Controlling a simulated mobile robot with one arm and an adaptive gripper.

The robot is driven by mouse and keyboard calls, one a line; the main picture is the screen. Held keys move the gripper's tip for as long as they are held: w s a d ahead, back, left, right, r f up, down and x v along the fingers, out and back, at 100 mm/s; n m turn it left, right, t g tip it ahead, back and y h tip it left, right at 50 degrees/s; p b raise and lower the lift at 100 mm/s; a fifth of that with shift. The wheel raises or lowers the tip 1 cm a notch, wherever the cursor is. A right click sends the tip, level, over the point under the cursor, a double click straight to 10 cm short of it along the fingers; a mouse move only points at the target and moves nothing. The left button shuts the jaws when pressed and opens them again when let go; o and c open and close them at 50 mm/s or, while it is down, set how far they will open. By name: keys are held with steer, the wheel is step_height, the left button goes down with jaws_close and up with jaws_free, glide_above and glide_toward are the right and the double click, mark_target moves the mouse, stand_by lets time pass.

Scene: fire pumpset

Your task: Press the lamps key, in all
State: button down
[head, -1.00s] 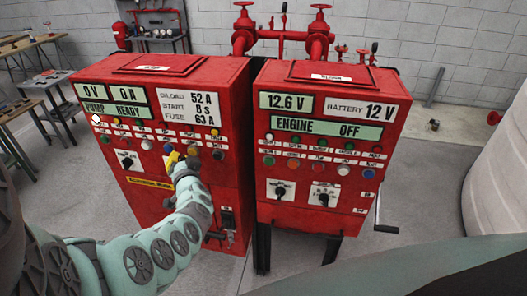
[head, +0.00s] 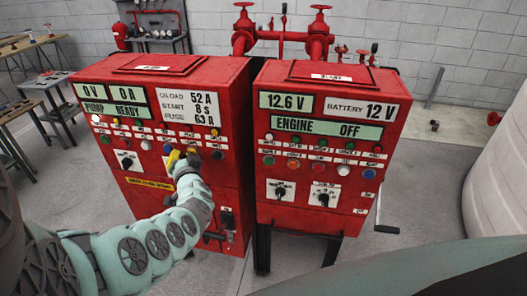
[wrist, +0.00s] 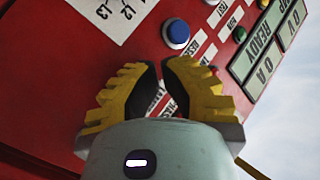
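My gripper (head: 178,155) is in front of the left red cabinet (head: 150,215), at its row of keys. In the wrist view its yellow, dark-padded fingers (wrist: 159,66) have their tips nearly together, with nothing held between them. The head view shows a green key (head: 105,140), a white key (head: 146,145) and a dark key (head: 218,154) in this row. My gripper hides part of the row. The key labels are too small to read, so I cannot tell which is the lamps key.
The right red cabinet (head: 325,222) stands beside it, with its own keys, two rotary switches and an "ENGINE OFF" display (head: 326,130). A crank handle (head: 386,228) sticks out at its right. Red pipework (head: 285,36) runs behind. Grey floor is open in front.

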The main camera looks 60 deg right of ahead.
steer(key=shift+w+d+b, duration=0.15)
steer(key=shift+d+b, duration=0.15)
steer(key=shift+d, duration=0.1)
stand_by(0.8)
steer(key=shift+a, duration=0.15)
steer(key=shift+s+a+p, duration=0.4)
steer(key=shift+a+p, duration=0.15)
steer(key=shift+p, duration=0.25)
steer(key=shift+a, duration=0.1)
steer(key=shift+s+a+p, duration=0.3)
steer(key=shift+a+p, duration=0.25)
steer(key=shift+a, duration=0.2)
steer(key=shift+s+a+p, duration=0.35)
steer(key=shift+a+p, duration=0.15)
steer(key=shift+a, duration=0.2)
steer(key=shift+s+a+p, duration=0.3)
steer(key=shift+a+p, duration=0.25)
steer(key=shift+a, duration=0.2)
